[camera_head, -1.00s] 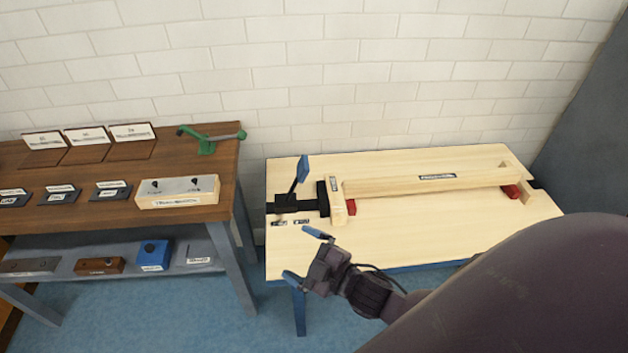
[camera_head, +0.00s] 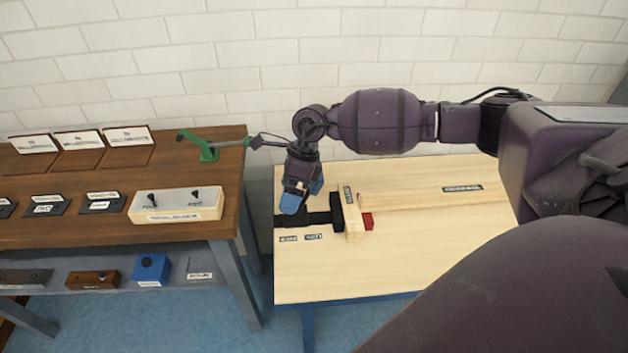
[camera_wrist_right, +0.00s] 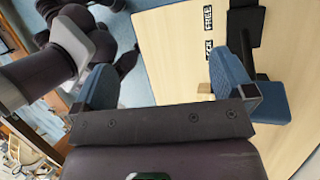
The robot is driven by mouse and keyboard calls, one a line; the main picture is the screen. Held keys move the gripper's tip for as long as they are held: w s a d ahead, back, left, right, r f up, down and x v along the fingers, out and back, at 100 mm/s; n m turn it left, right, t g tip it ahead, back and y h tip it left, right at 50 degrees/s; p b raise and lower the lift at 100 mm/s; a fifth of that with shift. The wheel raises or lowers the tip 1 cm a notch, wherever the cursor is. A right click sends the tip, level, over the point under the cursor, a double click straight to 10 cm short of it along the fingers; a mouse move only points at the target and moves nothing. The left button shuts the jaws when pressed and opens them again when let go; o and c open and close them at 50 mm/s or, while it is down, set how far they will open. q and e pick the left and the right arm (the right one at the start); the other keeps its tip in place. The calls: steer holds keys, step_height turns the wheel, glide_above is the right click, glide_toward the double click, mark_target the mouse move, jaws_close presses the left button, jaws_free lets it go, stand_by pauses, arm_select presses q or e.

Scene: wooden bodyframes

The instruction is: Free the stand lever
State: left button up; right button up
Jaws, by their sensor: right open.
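The stand lever is mostly hidden behind my right gripper in the head view; its black base (camera_head: 325,218) shows at the left end of the light wooden table. In the right wrist view a blue block (camera_wrist_right: 273,101), apparently the lever's handle, is just outside the right-hand finger, not between the fingers. My right gripper (camera_head: 302,200) points down over the lever; in the wrist view the gripper (camera_wrist_right: 162,78) is open and empty. I cannot tell whether finger and handle touch. The LOCK and FREE labels (camera_wrist_right: 207,48) lie on the table beside the base. My left gripper is out of view.
A wooden beam (camera_head: 410,199) with an upright end block (camera_head: 353,222) lies right of the lever base, with a red piece (camera_head: 368,221) under it. The front of the light table (camera_head: 400,265) is clear.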

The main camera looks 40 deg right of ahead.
steer(key=w+d+r+h, duration=0.1)
steer(key=d, duration=0.2)
steer(key=w+d+r+h, duration=0.2)
steer(key=d, duration=0.1)
steer(key=w+d+r+n+h, duration=0.1)
steer(key=d+h, duration=0.1)
steer(key=d, duration=0.2)
steer(key=shift+w+r+t, duration=0.15)
steer(key=shift+r+t, duration=0.05)
steer(key=shift+t, duration=0.1)
steer(key=shift+d, duration=0.3)
steer(key=b, duration=0.2)
glide_above(307, 195)
steer(key=d, duration=0.2)
steer(key=f, duration=0.6)
steer(key=s+f, duration=0.1)
steer(key=f, duration=0.2)
steer(key=shift+d, duration=0.2)
steer(key=shift+w+f, duration=0.1)
steer(key=shift+f, duration=0.7)
steer(key=shift+c, duration=0.3)
steer(key=c, duration=1.2)
